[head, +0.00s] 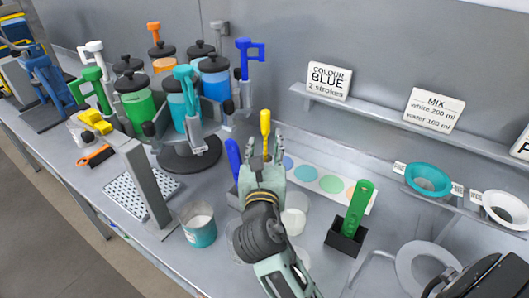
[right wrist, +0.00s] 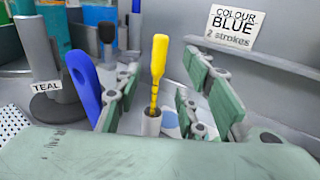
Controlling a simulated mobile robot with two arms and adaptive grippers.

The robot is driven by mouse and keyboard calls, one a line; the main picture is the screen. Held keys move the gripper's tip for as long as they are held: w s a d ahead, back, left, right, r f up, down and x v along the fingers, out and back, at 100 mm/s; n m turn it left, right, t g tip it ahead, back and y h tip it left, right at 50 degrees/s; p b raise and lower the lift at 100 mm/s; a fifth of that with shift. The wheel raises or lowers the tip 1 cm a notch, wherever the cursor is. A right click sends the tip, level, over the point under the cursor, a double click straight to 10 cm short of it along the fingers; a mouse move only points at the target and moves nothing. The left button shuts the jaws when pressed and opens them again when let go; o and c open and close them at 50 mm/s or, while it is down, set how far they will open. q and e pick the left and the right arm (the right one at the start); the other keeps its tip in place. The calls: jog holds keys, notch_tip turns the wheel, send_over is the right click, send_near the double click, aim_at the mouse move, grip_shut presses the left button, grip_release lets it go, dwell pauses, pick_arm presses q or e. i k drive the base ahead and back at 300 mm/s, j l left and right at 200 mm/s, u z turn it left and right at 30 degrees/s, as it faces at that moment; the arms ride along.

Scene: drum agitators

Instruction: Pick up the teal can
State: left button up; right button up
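A small open can with a teal side (head: 200,234) and pale contents stands on the bench at the lower middle of the head view, just right of a grey upright post. My right gripper (head: 266,146) is to the right of and beyond the can, apart from it. The right gripper is open; its fingers are spread in the right wrist view (right wrist: 160,85) with a yellow-handled tool (right wrist: 158,62) visible between them, apparently not gripped. The teal can cannot be made out in the right wrist view. My left gripper is not in view.
A carousel of coloured canisters (head: 138,106) with levers stands at the back left. A blue handle (right wrist: 82,80) is left of the fingers. A green handle (head: 358,205) stands in a black holder at right. Clear cups (head: 294,221) sit beside my right arm.

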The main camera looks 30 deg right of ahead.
aim_at(197, 217)
jog(key=k+j, duration=1.1)
jog(key=k, duration=0.2)
